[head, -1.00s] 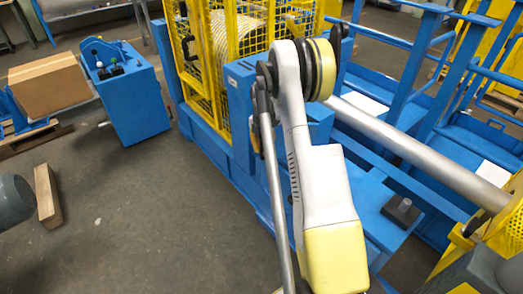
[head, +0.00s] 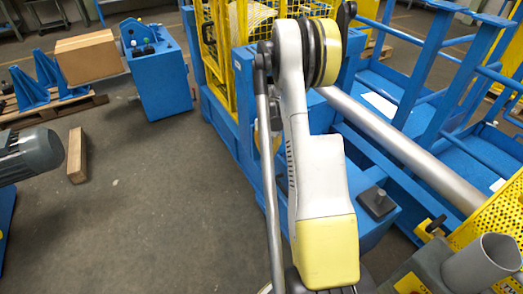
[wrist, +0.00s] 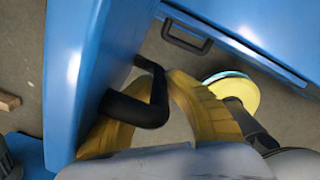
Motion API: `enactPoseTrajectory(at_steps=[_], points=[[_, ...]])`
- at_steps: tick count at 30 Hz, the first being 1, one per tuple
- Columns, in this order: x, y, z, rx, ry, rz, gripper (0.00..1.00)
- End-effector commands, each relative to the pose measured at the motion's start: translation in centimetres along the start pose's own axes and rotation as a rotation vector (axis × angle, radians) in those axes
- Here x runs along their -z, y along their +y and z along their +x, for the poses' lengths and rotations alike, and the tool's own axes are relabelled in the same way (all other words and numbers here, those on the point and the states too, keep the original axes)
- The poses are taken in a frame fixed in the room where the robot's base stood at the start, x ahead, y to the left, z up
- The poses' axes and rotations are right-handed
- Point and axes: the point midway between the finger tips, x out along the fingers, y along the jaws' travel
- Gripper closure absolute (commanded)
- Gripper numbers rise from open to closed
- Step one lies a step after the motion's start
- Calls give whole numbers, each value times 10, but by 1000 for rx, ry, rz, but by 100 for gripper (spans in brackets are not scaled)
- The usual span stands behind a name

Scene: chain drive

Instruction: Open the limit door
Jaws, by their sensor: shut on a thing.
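In the wrist view a blue panel (wrist: 90,60) stands at the left with its edge toward me; it looks like the door. A bent black handle (wrist: 148,108) sticks out from it. My gripper (wrist: 150,118) has yellow fingers closed around this handle. A second blue panel (wrist: 265,40) with its own black handle (wrist: 187,38) lies beyond at the upper right, apart from my fingers. In the head view my arm covers the gripper and the held handle.
In the head view a yellow mesh cage (head: 218,50) stands on a blue frame behind my arm. A long grey roller (head: 400,150) runs at the right. Left are a blue control box (head: 160,85), a cardboard box (head: 88,58) and a wooden block (head: 77,155). Floor between is clear.

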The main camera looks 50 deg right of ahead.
Motion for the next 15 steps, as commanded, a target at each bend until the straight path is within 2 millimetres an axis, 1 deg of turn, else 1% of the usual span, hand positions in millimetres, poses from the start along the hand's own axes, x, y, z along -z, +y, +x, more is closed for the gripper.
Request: enactPoseTrajectory(at_steps=[1,6,15], points=[[1,-5,0,2,5,12,100],[0,-10,0,3,5,21,100],[-1,-11,0,4,3,24,100]])
